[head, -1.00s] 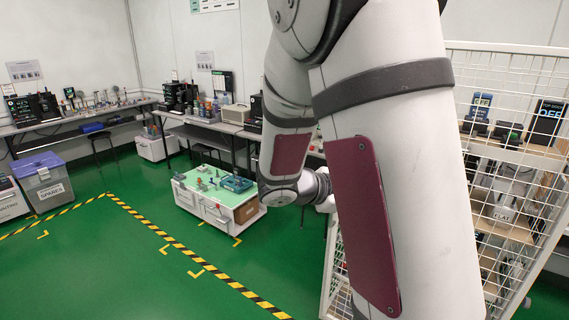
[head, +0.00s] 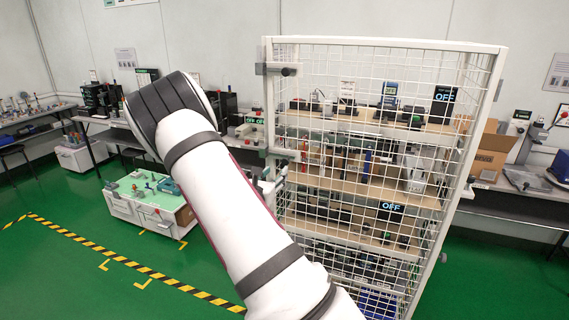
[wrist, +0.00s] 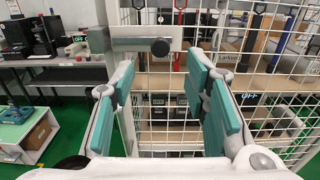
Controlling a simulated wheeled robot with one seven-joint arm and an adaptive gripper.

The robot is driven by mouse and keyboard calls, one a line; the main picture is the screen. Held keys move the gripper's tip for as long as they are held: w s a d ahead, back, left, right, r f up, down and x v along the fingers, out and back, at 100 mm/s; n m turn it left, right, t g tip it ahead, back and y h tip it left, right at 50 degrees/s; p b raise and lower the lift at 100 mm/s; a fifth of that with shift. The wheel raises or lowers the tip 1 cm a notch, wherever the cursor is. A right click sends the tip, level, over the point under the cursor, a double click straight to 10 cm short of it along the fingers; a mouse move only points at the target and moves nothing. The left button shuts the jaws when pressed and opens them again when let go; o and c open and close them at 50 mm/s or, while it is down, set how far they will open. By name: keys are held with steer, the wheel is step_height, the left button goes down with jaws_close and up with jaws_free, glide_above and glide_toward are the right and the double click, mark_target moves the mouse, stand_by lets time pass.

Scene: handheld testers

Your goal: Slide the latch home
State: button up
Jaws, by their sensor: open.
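A grey metal latch bar (wrist: 135,45) with a dark round knob (wrist: 160,46) lies level across the cage's edge post in the wrist view. My gripper (wrist: 163,80) is open and empty, its teal-padded fingers spread to left and right. The bar and knob show just above the gap between the fingers, with no visible contact. In the head view, one grey latch block (head: 277,69) sits high on the cage's left edge. A second latch-like piece (head: 285,153) sits lower on the same edge. My gripper is mostly hidden behind my arm there.
The white wire cage (head: 385,42) holds shelves of handheld testers behind its mesh. A low cart with a green top (head: 130,184) stands left of my arm. A bench with a cardboard box (head: 492,150) is at right.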

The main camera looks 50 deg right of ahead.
mark_target(285, 162)
steer(key=x, duration=0.8)
steer(key=shift+d, duration=0.3)
steer(key=shift+c, duration=0.6)
steer(key=shift+w, duration=0.1)
jaws_close()
